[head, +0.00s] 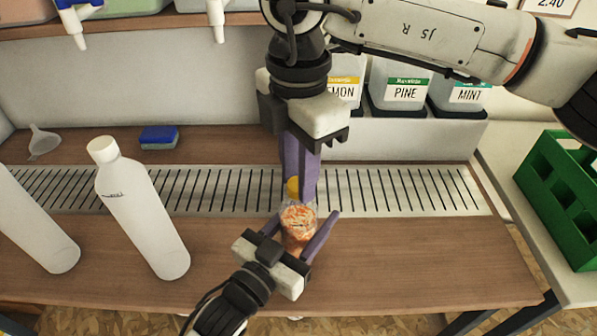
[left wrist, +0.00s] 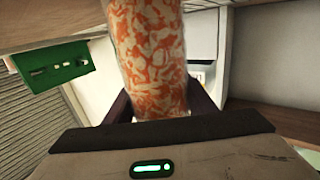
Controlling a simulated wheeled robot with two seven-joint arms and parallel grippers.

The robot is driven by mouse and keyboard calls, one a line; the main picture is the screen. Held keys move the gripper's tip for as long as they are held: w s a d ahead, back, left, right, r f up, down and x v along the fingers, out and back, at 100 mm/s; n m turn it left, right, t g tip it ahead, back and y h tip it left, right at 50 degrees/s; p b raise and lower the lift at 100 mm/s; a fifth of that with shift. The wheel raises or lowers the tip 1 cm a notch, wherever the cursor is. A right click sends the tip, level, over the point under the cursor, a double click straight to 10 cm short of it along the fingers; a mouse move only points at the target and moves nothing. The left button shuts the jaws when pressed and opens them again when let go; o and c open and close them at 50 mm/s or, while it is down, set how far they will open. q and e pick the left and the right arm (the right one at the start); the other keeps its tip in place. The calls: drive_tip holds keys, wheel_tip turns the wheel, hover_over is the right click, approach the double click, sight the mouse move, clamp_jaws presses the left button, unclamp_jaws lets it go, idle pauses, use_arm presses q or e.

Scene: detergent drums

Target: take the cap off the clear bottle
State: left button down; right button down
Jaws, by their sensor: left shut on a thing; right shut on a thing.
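The clear bottle (head: 298,226) holds orange-and-white contents and stands roughly upright near the middle of the wooden bench. My left gripper (head: 300,222) is shut around its body from the front. In the left wrist view the bottle (left wrist: 150,60) fills the space between the fingers. My right gripper (head: 301,191) points down from above, its purple fingers shut on the yellow cap (head: 293,188) at the bottle's top. The fingers hide part of the cap and the bottle's neck. I cannot tell whether the cap is seated on the neck or just clear of it.
Two white bottles (head: 140,215) lie to the left in the picture, standing on the bench. A slotted metal drain strip (head: 400,190) runs behind. A blue sponge (head: 159,136) and a funnel (head: 43,141) are at back left. A green crate (head: 560,195) is at right.

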drive_tip(key=n, duration=1.5)
drive_tip(key=shift+n, duration=0.3)
drive_tip(key=n, duration=0.6)
drive_tip(key=shift+r, duration=0.1)
drive_tip(key=n, duration=1.1)
drive_tip(key=shift+n, duration=0.3)
drive_tip(key=n, duration=0.6)
drive_tip(key=shift+n, duration=0.3)
drive_tip(key=n, duration=0.6)
drive_tip(key=shift+n, duration=0.3)
drive_tip(key=n, duration=0.5)
drive_tip(key=shift+r, duration=0.2)
drive_tip(key=shift+r, duration=1)
